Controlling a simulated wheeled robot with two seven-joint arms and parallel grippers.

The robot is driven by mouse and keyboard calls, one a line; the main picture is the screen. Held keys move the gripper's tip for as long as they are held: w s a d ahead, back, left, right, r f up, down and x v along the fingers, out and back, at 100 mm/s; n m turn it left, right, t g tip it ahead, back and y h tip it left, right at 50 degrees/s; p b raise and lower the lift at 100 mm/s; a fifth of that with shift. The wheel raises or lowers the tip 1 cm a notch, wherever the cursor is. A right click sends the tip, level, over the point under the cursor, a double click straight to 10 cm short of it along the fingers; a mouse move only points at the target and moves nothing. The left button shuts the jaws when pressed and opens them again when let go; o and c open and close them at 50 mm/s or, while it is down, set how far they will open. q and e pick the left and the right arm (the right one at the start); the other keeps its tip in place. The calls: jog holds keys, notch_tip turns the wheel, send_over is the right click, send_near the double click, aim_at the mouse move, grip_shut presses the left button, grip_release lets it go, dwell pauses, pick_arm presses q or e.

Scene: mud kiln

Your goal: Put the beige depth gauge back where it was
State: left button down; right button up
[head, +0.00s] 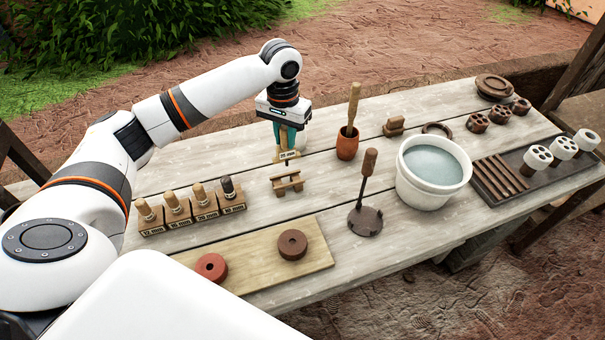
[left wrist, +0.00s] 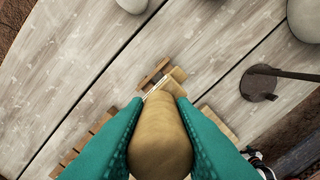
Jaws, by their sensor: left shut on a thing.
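My left gripper (head: 287,137) has teal fingers and is shut on the beige depth gauge, held over the table. The gauge's lower part, with a small label, shows below the fingers (head: 286,155). In the left wrist view the gauge's rounded beige handle (left wrist: 160,145) lies between the teal fingers. A small wooden stand (head: 287,183) is on the table just below and in front of the held gauge; it also shows past the gauge's end in the left wrist view (left wrist: 151,76). A row of labelled wooden blocks with handled gauges (head: 190,210) stands at left. My right gripper is not in view.
A board (head: 250,262) with a red and a brown ring lies in front. An orange cup with a stick (head: 347,145), a flat round tool with an upright handle (head: 366,220) and a white bucket (head: 432,185) stand to the right. Bare planks lie between the stand and the blocks.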

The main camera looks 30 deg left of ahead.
aim_at(286, 161)
pick_arm(q)
notch_tip(286, 161, down, 3)
jog(key=shift+a+r, duration=0.15)
jog(key=shift+s+f, duration=0.1)
jog(key=shift+f, duration=0.3)
notch_tip(286, 161, down, 4)
jog(key=shift+r+p, duration=0.1)
jog(key=shift+p, duration=0.35)
jog(key=shift+f, duration=0.5)
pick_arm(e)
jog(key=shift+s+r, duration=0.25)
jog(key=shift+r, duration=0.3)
pick_arm(q)
jog(key=shift+f, duration=0.25)
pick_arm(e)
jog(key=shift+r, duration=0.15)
pick_arm(q)
jog(key=c, duration=1.2)
grip_release()
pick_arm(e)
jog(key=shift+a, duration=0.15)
